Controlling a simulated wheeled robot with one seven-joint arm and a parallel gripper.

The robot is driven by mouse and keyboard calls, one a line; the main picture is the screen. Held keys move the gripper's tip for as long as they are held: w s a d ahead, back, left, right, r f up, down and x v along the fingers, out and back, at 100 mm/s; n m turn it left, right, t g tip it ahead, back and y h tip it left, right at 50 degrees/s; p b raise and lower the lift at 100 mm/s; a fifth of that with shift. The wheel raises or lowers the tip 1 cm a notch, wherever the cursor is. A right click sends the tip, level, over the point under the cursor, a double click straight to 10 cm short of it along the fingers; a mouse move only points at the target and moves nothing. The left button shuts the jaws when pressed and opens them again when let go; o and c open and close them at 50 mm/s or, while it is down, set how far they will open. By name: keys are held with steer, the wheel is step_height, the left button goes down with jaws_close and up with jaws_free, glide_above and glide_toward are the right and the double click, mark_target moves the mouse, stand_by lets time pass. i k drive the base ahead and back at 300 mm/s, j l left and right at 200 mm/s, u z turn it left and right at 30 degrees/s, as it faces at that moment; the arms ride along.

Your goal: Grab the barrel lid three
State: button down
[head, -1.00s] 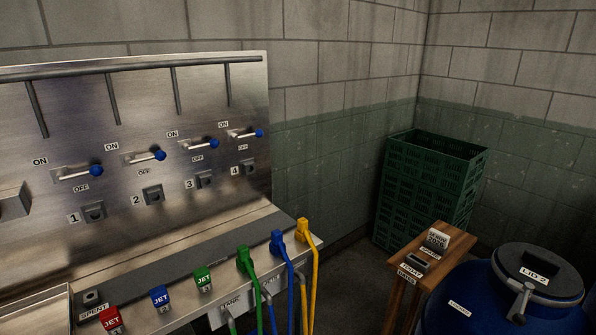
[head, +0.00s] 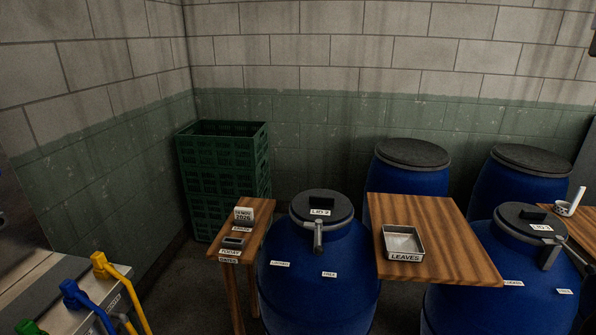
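A dark barrel lid (head: 521,216) with a black handle block and a metal clamp sits on a blue barrel (head: 520,290) at the right. Its white label is too small to read surely, but looks like LID 3. Another dark lid (head: 321,202), labelled LID 2, sits on a blue barrel (head: 318,270) in the middle, also with a clamp at its front. My gripper is not in view.
A wooden table (head: 440,225) with a metal LEAVES tray (head: 403,257) stands between the two barrels. A small wooden stand (head: 228,257) and green crates (head: 222,175) are left. Two more lidded barrels (head: 410,182) stand behind.

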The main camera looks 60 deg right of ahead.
mark_target(531, 221)
steer(key=z, duration=2.8)
steer(key=i+j, duration=0.1)
steer(key=i, duration=0.45)
steer(key=i+j, duration=0.1)
steer(key=i, duration=0.5)
